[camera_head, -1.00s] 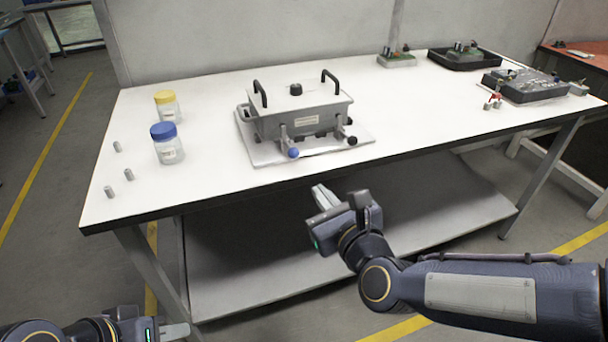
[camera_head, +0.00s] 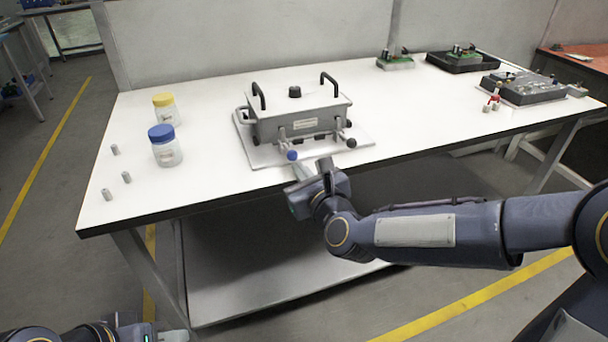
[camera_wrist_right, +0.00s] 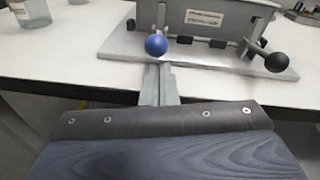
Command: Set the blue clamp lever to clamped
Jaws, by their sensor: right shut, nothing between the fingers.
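The blue clamp lever (camera_head: 291,155) ends in a blue ball knob at the front of a grey metal box fixture (camera_head: 268,132) on the white table. In the right wrist view the blue knob (camera_wrist_right: 156,45) is just beyond the fingertips, on a short lever from a bracket. My right gripper (camera_head: 300,170) is shut and empty, just in front of and below the blue knob; I cannot tell whether they touch. It also shows in the right wrist view (camera_wrist_right: 159,70). My left gripper (camera_head: 174,334) is at the bottom left, low and away from the table, cut by the picture edge.
A second lever with a black knob (camera_head: 351,143) is to the right on the same fixture. Jars with blue (camera_head: 166,148) and yellow (camera_head: 165,107) lids and small grey cylinders (camera_head: 126,177) stand at the left. Electronic units (camera_head: 530,88) sit at the far right. The table's front middle is clear.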

